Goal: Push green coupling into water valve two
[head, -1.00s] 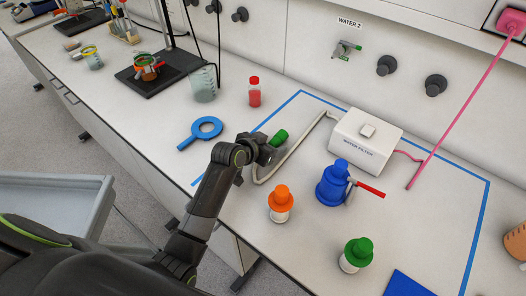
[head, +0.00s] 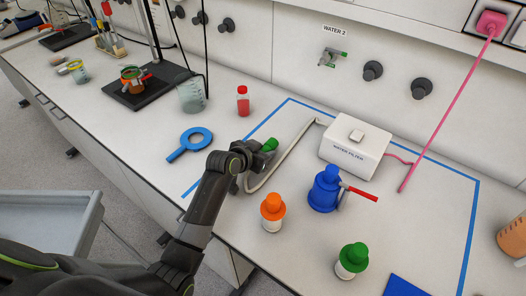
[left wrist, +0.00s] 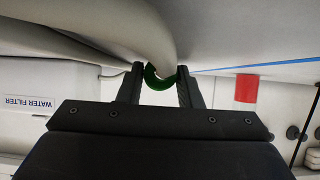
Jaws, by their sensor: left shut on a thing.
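The green coupling (head: 270,144) is at the end of a pale hose (head: 288,158) that runs to the white water filter (head: 355,145). My left gripper (head: 262,152) is shut on the coupling, low over the bench. In the left wrist view the green coupling (left wrist: 160,80) sits between the two dark fingertips (left wrist: 158,76), with the hose passing over it. Water valve two (head: 330,58), with green parts, is on the back wall under the "WATER 2" label, apart from the gripper. My right gripper is not in view.
Blue tape (head: 399,119) outlines the area.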

